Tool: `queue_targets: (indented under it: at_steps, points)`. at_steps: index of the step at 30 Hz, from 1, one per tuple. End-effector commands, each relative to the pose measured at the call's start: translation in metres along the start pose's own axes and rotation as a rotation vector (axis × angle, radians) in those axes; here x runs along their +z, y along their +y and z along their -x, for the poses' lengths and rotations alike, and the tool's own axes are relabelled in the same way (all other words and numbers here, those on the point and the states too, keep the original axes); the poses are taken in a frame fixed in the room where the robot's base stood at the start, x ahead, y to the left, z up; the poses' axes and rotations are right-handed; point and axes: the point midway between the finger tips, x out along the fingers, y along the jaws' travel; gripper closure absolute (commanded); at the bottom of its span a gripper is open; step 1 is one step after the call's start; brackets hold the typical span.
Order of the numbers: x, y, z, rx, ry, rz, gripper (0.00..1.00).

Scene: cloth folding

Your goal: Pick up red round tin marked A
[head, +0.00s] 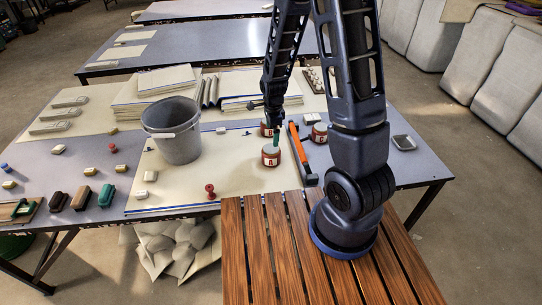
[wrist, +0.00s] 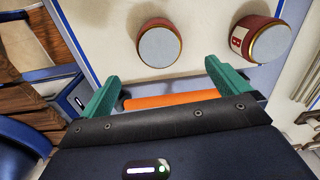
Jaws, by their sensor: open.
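The red round tin marked A (head: 271,158) stands upright on the cream mat in the head view, its label facing the camera. In the wrist view I take it to be the left tin (wrist: 159,46), seen from above with its label hidden. My gripper (head: 276,136) is open and empty, with green fingers.
A second red tin (wrist: 262,40) stands close by, right in the wrist view. A third red tin (head: 319,133) is farther right in the head view. An orange-and-black tool (head: 301,154) lies right of tin A. A grey bucket (head: 174,130) stands left.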

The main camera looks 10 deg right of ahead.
Motion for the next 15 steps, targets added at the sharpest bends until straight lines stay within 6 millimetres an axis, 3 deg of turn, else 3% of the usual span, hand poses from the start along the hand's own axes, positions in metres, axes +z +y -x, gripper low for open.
queue_targets:
  at_steps: [3,15]
  points:
    - [0.005,0.001,-0.02,0.016,0.011,-0.057,0.0]
    - [0.006,0.003,-0.055,0.023,0.018,-0.1,0.0]
